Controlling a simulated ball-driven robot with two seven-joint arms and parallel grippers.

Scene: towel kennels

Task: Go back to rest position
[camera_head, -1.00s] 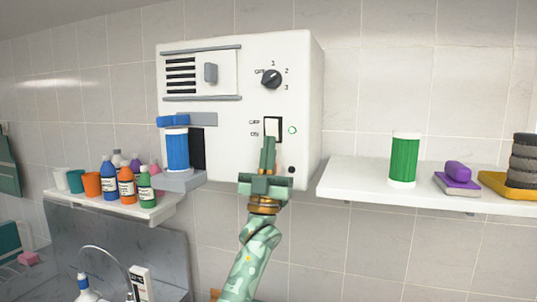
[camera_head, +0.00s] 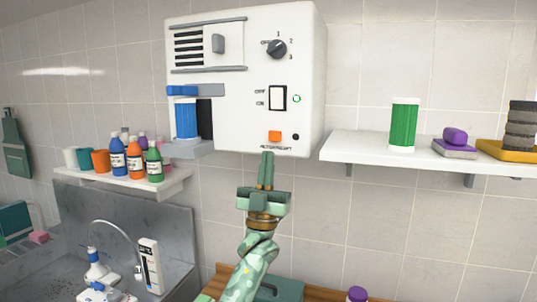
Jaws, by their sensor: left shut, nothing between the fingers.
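My left gripper (camera_head: 267,172) is shut and empty, its fingers pointing up just below the bottom edge of a white wall-mounted machine (camera_head: 240,128). The machine's front shows a dial (camera_head: 276,49), a rocker switch (camera_head: 278,98) marked off and on, a small green-ringed light (camera_head: 297,99) and an orange button (camera_head: 275,137). A blue roll (camera_head: 186,119) stands in the machine's left-hand bay. My right gripper does not show.
A right shelf (camera_head: 400,158) holds a green roll (camera_head: 404,124), a purple brush (camera_head: 455,137) and stacked dark discs (camera_head: 521,126). A left shelf (camera_head: 155,188) holds several bottles and cups. A metal sink with a faucet (camera_head: 137,262) is at lower left. Bare tiled wall lies below the right shelf.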

